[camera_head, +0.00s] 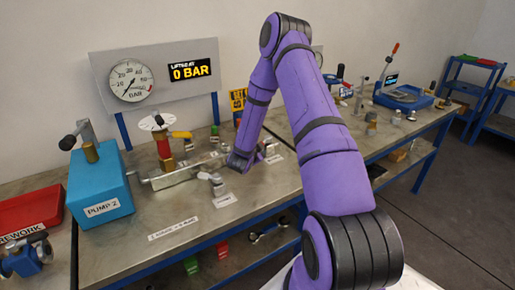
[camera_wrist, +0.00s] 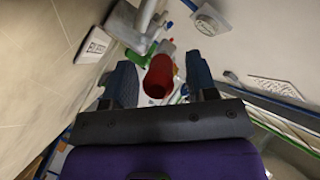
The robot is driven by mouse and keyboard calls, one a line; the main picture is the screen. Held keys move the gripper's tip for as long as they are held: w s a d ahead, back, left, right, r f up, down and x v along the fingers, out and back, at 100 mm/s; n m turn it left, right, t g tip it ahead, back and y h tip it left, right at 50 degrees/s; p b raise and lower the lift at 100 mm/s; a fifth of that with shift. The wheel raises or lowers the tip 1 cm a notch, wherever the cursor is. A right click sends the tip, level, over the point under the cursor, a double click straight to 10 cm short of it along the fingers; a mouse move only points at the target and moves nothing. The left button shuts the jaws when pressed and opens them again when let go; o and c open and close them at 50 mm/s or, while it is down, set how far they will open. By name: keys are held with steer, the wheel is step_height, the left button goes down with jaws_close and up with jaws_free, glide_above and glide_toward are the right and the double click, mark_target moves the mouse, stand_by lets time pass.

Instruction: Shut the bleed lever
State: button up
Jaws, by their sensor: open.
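In the wrist view, my gripper (camera_wrist: 159,68) is open, with one dark finger on each side. A red cylindrical grip (camera_wrist: 158,78) shows between the fingers, with visible gaps on both sides. It looks like the handle of the bleed lever, but I cannot be sure. A green part (camera_wrist: 148,47) and pale fittings lie just beyond it. A white tag (camera_wrist: 95,44) stands to the left; its lettering is too blurred to read surely. In the head view, my arm's end reaches down to the bench near the valve fittings and hides the lever and my fingers.
Pump 2 (camera_head: 101,187), a blue box, stands left on the bench (camera_head: 245,205). A small fitting (camera_head: 214,183) sits in front of my arm's end.

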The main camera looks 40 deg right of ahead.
steer(key=v, duration=0.7)
